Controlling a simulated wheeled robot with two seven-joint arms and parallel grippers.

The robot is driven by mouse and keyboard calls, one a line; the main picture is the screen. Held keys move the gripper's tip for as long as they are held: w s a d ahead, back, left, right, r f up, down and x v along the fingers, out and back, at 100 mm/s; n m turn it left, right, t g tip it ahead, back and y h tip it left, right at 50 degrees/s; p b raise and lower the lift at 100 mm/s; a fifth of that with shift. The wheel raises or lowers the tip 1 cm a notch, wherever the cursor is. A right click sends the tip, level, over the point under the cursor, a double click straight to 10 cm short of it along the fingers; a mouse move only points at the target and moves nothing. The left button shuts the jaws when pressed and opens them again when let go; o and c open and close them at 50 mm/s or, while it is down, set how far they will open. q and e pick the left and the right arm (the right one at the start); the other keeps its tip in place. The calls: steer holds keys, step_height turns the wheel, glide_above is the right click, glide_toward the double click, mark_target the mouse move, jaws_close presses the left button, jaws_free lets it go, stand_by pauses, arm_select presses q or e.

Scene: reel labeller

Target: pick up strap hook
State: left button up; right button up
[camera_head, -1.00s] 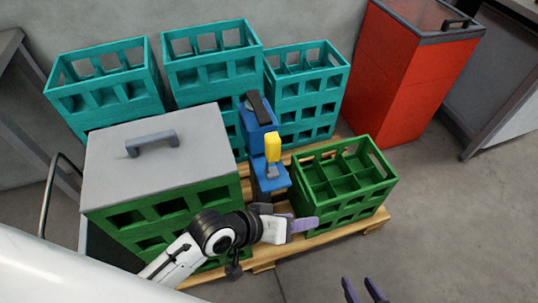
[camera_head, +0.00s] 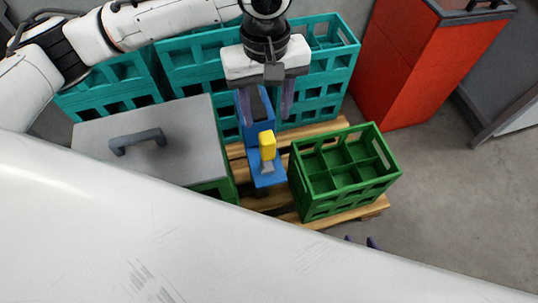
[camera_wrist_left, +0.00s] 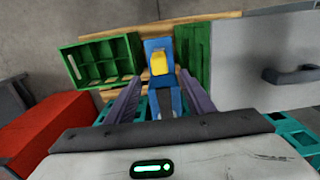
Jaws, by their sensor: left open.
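A blue device (camera_head: 264,178) with a yellow block (camera_head: 267,146) and a small grey part below it stands on the wooden pallet, between the crates. The device also shows in the left wrist view (camera_wrist_left: 157,45), with its yellow block (camera_wrist_left: 159,62). I cannot tell which part is the strap hook. My left gripper (camera_head: 266,108) points down with its purple fingers apart, one on each side of the device's blue upper part. Contact cannot be told. Nothing shows held. My right gripper (camera_head: 361,241) shows only its fingertips, apart, past my white body at the bottom.
An open green crate (camera_head: 345,172) stands right of the device. A grey lid (camera_head: 160,165) with a handle covers a green crate on the left. Teal crates (camera_head: 335,62) stand behind, close to my left gripper. A red cabinet (camera_head: 405,70) is at the right. The pallet (camera_head: 335,219) carries the crates.

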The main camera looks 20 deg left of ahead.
mark_target(267, 136)
arm_select(q)
step_height(267, 136, down, 9)
steer(key=shift+s+f+b, duration=0.1)
steer(key=shift+f+b, duration=0.1)
steer(key=shift+b, duration=0.55)
steer(key=shift+d, duration=0.1)
jaws_close()
